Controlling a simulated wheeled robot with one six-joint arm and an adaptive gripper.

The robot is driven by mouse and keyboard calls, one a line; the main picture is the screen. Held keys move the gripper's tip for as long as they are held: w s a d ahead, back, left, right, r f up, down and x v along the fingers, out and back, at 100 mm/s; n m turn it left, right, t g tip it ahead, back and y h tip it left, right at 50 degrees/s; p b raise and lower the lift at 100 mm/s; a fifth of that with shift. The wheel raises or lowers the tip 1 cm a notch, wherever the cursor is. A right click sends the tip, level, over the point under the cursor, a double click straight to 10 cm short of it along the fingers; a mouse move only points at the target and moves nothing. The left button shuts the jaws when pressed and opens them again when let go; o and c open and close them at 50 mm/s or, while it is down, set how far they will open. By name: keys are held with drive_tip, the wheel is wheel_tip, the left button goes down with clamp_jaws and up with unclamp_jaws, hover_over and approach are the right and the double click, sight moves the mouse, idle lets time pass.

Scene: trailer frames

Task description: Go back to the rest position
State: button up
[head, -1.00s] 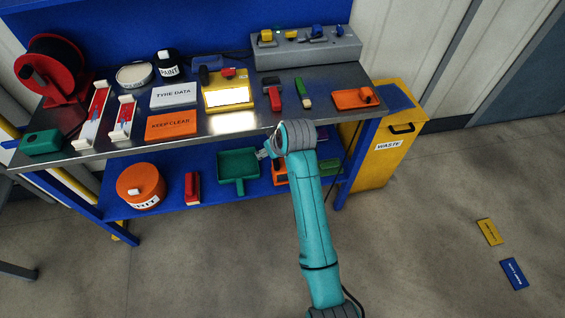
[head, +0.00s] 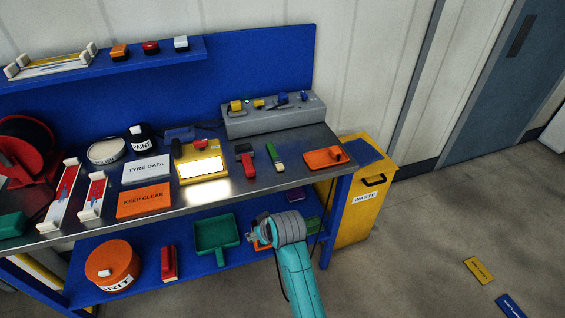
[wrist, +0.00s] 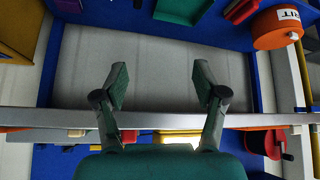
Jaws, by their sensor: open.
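My gripper (wrist: 161,78) is open and empty in the wrist view, its two fingers spread wide apart with nothing between them. In the head view my teal arm reaches up from the bottom, and my gripper (head: 251,237), small and partly hidden by the grey wrist joint, is in front of the workbench's lower shelf. It overlaps an orange item there in the picture; I cannot tell the gap. The wrist view looks onto the bench edge (wrist: 60,117) and the lower shelf, seen upside down.
The metal bench top (head: 222,206) holds a yellow device (head: 190,169), signs, a grey switch box (head: 275,120) and an orange tray (head: 318,160). A green dustpan (head: 215,233) and an orange tub (head: 112,262) are on the lower shelf. A yellow waste bin (head: 355,215) stands right. Floor beyond is mostly clear.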

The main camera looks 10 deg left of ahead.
drive_tip(key=s+d+f+m+t, duration=0.1)
drive_tip(key=s+d+f, duration=0.35)
drive_tip(key=d, duration=0.25)
drive_tip(key=s+d+f+m+t, duration=0.2)
drive_tip(key=s+d+f, duration=0.2)
drive_tip(key=d+f, duration=0.15)
drive_tip(key=s+d+m+t+h, duration=0.2)
drive_tip(key=s+d, duration=0.9)
drive_tip(key=d, duration=0.1)
drive_tip(key=s+d+r+m+t+h, duration=0.1)
drive_tip(key=s+d+r+m+t, duration=0.1)
drive_tip(key=s+d+r, duration=0.3)
drive_tip(key=s+d+r+m+t+h, duration=0.2)
drive_tip(key=s+d+r, duration=0.4)
drive_tip(key=s+r, duration=0.8)
drive_tip(key=s, duration=0.6)
drive_tip(key=shift+d+m+t, duration=0.15)
drive_tip(key=shift+m+t, duration=0.15)
drive_tip(key=shift+m, duration=0.1)
drive_tip(key=shift+s, duration=0.1)
